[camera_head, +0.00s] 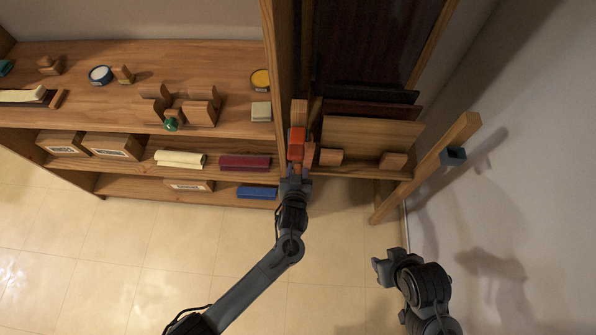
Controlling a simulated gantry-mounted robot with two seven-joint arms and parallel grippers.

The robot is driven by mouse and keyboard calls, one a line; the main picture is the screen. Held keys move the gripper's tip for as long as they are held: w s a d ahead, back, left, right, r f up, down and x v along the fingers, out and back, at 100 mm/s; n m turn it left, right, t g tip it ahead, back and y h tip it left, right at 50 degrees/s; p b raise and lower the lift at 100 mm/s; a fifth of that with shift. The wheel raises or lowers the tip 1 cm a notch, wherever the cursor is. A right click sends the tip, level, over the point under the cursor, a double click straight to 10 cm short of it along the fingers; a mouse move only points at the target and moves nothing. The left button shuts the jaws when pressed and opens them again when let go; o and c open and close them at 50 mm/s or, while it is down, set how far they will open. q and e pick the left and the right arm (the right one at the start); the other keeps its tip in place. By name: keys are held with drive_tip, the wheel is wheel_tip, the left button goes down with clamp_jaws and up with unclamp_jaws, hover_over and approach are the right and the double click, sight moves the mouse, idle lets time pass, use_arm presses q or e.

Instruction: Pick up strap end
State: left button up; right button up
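No strap end can be made out for certain. An orange-red piece (297,143) sits among wooden blocks at the shelf's right upright, and I cannot tell whether it belongs to a strap. My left gripper (296,172) reaches up to the near side of this piece, touching or very close to it. Its fingertips are small and partly lost against the wood, so its grip is unclear. My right gripper (380,266) is over the floor at lower right, apart from the shelf, with nothing visible in it. Its finger gap is not clear.
A wooden shelf (200,60) holds boxes, a maroon roll (245,163), a cream roll (180,159) and a blue case (257,193). Upright boards (370,133) stand in a rack on the right. A slanted wooden post (430,165) stands near the wall. The floor (120,235) is clear.

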use_arm(q)
clamp_jaws()
drive_tip(key=shift+r, duration=0.15)
